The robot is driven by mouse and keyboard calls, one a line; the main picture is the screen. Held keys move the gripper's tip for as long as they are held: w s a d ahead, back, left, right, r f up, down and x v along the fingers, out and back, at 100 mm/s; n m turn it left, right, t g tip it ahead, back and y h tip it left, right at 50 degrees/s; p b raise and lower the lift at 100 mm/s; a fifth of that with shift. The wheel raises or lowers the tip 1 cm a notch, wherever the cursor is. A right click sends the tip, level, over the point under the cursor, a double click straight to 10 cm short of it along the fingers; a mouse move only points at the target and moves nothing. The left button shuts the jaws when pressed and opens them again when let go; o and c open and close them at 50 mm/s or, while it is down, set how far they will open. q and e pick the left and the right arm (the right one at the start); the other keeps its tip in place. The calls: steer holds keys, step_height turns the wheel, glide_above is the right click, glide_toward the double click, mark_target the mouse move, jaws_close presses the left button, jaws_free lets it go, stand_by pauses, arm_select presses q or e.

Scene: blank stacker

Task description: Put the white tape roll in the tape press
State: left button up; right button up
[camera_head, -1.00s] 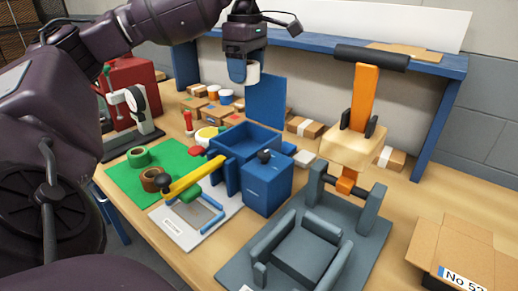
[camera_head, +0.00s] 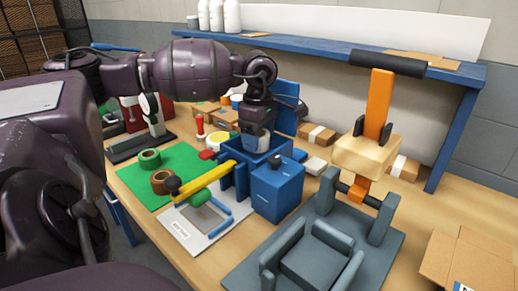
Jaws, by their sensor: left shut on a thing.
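The white tape roll (camera_head: 265,142) is in the fingers of my left gripper (camera_head: 258,138); the fingers and box hide part of it. The gripper is shut on the roll and points down into the open top of a blue box (camera_head: 277,188), which looks like the tape press. The raised blue panel (camera_head: 287,102) stands behind the gripper. I cannot tell whether the roll touches the box's floor. My right gripper is not in view.
A green mat (camera_head: 130,172) holds a green roll (camera_head: 149,158) and a brown roll (camera_head: 162,181). A yellow-armed device (camera_head: 203,177) stands in front of the box. A grey press with an orange lever (camera_head: 376,105) stands right. Cardboard boxes (camera_head: 317,134) lie behind.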

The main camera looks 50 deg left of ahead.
arm_select(q)
steer(key=shift+f, duration=1.7)
steer(key=shift+f, duration=0.1)
steer(key=o, duration=0.6)
steer(key=shift+o, duration=0.2)
steer(key=shift+r, duration=0.6)
step_height(320, 180, up, 11)
steer(key=shift+p, duration=0.3)
steer(key=shift+r, duration=0.1)
